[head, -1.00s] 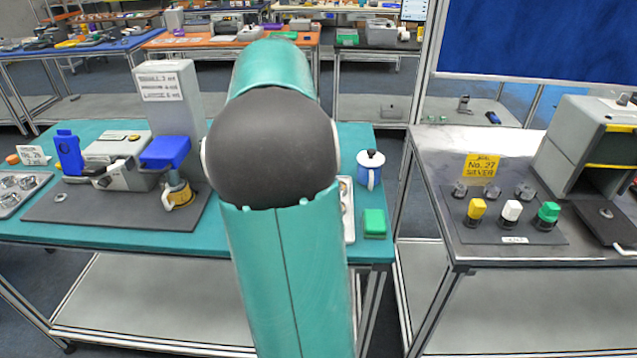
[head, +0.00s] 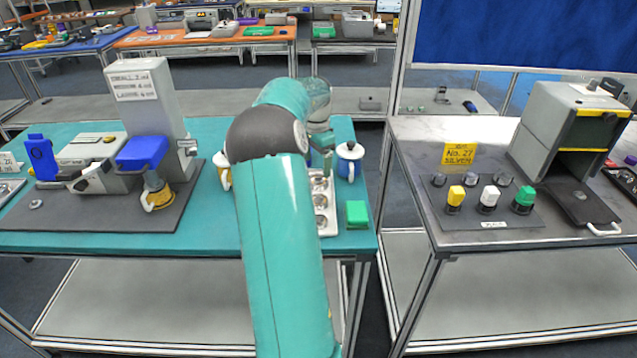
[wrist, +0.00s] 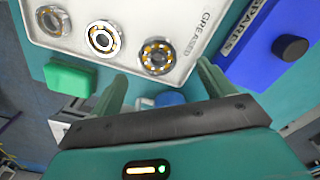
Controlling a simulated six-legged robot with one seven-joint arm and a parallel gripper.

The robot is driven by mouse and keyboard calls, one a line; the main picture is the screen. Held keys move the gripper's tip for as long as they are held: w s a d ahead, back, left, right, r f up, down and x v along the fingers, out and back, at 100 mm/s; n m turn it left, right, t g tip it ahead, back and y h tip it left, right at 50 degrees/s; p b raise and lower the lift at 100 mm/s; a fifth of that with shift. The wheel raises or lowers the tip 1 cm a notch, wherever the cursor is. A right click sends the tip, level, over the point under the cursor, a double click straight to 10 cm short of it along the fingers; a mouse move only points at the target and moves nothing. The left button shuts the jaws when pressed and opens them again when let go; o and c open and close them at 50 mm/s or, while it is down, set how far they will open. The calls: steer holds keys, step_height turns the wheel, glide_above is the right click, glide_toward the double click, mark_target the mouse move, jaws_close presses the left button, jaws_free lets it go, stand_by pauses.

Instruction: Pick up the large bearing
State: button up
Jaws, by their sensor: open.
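A white tray (wrist: 190,15) marked "GREASED" holds three ring-shaped bearings in a row in the wrist view. The right one (wrist: 157,57) looks slightly the largest, the middle one (wrist: 103,38) is silvery with a dark centre, and the left one (wrist: 52,20) is near the top edge. I cannot tell their true sizes for certain. In the head view the tray (head: 329,228) lies right of my arm, which partly hides it. My gripper (wrist: 162,88) is open and empty, its fingers apart beside the right bearing; it also shows above the tray's far end (head: 326,158).
A green block (head: 356,213) lies right of the tray. A blue box marked "SPARES" (wrist: 262,40) is beside the tray. A grey machine (head: 150,95) stands left; another table (head: 420,150) is right.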

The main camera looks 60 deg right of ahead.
mark_target(318, 176)
steer(key=f, duration=0.5)
steer(key=shift+s+a+f, duration=0.15)
steer(key=shift+s+f, duration=0.05)
steer(key=shift+f, duration=0.15)
steer(key=c, duration=1.3)
